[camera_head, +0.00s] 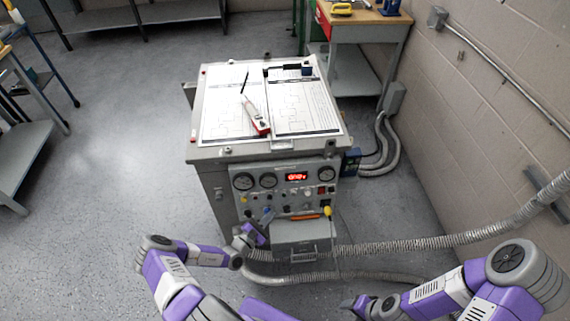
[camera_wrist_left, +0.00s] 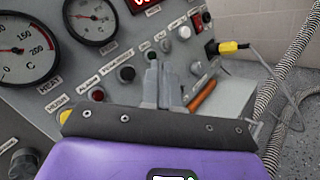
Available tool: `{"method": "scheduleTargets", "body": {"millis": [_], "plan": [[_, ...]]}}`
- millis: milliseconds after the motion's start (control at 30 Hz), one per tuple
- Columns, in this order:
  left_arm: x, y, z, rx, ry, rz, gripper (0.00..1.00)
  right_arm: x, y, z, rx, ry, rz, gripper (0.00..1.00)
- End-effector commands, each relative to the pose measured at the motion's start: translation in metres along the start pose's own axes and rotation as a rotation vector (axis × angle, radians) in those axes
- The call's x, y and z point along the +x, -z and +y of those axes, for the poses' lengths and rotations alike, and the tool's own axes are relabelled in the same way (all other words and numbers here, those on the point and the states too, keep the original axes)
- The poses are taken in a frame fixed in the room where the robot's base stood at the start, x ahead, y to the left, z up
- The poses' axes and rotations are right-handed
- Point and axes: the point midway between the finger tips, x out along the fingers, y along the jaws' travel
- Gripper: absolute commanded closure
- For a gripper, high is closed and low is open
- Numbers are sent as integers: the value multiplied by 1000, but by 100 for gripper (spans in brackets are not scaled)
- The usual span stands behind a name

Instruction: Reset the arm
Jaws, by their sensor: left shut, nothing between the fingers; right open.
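My left arm enters the head view from the lower left. Its gripper (camera_head: 265,217) is close in front of the control panel (camera_head: 285,192) of the grey transformer cabinet. In the left wrist view the gripper's grey fingers (camera_wrist_left: 161,84) are together and empty, in front of the panel's lower knobs. I cannot tell whether they touch the panel. My right gripper (camera_head: 356,304) is low at the bottom of the head view, apart from the cabinet, with its fingertips hard to make out.
The panel has round gauges (camera_head: 243,181), a red display (camera_head: 297,177), an orange handle (camera_head: 306,217) and a yellow plug (camera_head: 327,211). Papers and a red-white meter (camera_head: 256,115) lie on the cabinet top. Ribbed hoses (camera_head: 420,243) run to the right. A wooden bench (camera_head: 362,25) stands behind.

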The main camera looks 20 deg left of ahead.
Motion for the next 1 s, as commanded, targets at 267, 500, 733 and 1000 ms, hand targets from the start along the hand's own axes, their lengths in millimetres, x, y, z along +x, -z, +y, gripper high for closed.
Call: {"method": "scheduleTargets", "body": {"millis": [267,500,733,1000], "plan": [[4,-9,-11,-1,52,-19,100,0,0,0,0,0,0,39],[-1,-87,-126,37,592,-173,100,0,0,0,0,0,0,39],[-104,-136,-227,361,1354,-247,100,0,0,0,0,0,0,39],[-164,-132,-206,1061,1719,-259,100,0,0,0,0,0,0,39]]}}
